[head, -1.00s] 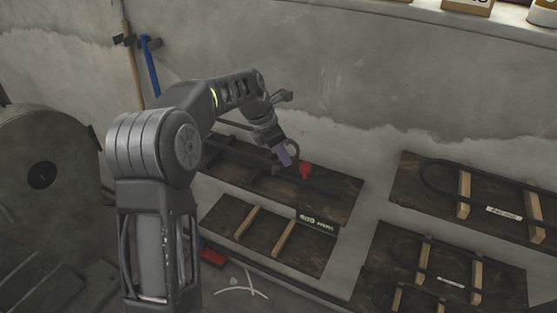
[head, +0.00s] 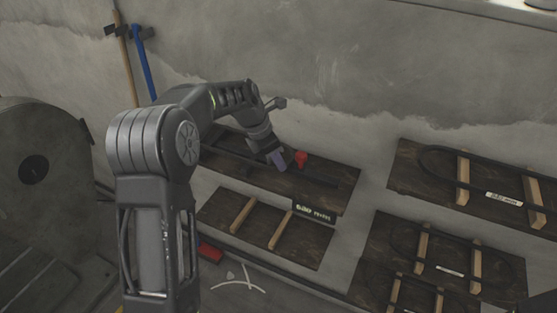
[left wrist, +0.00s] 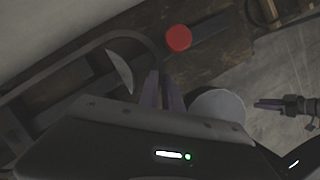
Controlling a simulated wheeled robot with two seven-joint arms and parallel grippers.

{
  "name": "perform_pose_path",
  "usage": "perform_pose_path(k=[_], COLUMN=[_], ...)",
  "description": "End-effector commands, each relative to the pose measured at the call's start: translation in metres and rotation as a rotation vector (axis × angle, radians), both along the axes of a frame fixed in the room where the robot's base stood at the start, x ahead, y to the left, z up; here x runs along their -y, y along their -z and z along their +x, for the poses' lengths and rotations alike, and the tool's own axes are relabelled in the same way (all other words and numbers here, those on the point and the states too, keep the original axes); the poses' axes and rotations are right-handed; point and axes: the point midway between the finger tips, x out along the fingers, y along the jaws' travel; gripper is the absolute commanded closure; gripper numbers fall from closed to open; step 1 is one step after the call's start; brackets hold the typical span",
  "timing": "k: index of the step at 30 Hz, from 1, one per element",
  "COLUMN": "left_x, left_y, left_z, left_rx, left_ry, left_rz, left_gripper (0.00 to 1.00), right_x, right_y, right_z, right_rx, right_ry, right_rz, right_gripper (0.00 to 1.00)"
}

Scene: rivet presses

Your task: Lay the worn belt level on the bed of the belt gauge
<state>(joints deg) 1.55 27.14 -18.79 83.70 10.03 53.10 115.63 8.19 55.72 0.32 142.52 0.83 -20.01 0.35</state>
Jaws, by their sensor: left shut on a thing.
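My left gripper (head: 277,161) reaches over the upper left board, its purple fingers pointing down beside a red knob (head: 301,158). This board (head: 345,183), with dark rails, looks like the bed of the belt gauge. In the left wrist view the fingers (left wrist: 161,90) are shut on a dark belt (left wrist: 128,38), at its rounded end; the red knob (left wrist: 178,38) is close by. The belt's loop runs left along the board; whether it touches the bed or lies level I cannot tell. Purple fingers, apparently my right gripper (left wrist: 268,104), show at the right edge, their opening unclear.
A lower board (head: 263,232) with two wooden slats is empty, with a black label plate (head: 314,210) at its upper edge. Boards with other dark belts (head: 432,152) on slats lie at right. A red block (head: 210,252) lies near my arm. The wall rises behind.

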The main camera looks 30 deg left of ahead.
Motion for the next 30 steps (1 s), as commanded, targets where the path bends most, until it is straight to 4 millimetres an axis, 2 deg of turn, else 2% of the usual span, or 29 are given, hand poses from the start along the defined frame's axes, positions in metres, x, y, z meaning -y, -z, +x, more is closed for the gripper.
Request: perform_pose_path(k=[1, 2, 3, 11, 22, 26, 30], left_x=[0.0, 0.0, 0.0, 0.0, -0.002, -0.006, -0.011], left_y=[0.0, 0.0, 0.0, 0.0, -0.006, -0.02, -0.042], left_z=[0.0, 0.0, 0.0, 0.0, -0.001, -0.005, -0.012], left_rx=[0.001, 0.001, 0.001, 0.001, 0.003, 0.004, 0.006], left_ry=[0.001, 0.001, 0.001, 0.001, 0.0, 0.0, 0.0], left_rz=[0.001, 0.001, 0.001, 0.001, 0.0, 0.002, 0.001], left_gripper=[1.0, 0.9, 0.87, 0.66, 0.66, 0.66, 0.66], right_x=[0.0, 0.0, 0.0, 0.0, 0.0, 0.0, -0.001], right_y=[0.0, 0.0, 0.0, 0.0, 0.002, 0.005, 0.009], right_z=[0.0, 0.0, 0.0, 0.0, 0.0, 0.0, 0.0], right_rx=[0.0, 0.0, 0.0, 0.0, 0.0, 0.001, 0.004], right_ry=[0.0, 0.0, 0.0, 0.0, 0.0, -0.001, -0.001], right_rz=[0.0, 0.0, 0.0, 0.0, 0.0, 0.001, 0.001], right_gripper=[0.64, 0.64, 0.64, 0.64, 0.64, 0.64, 0.64])
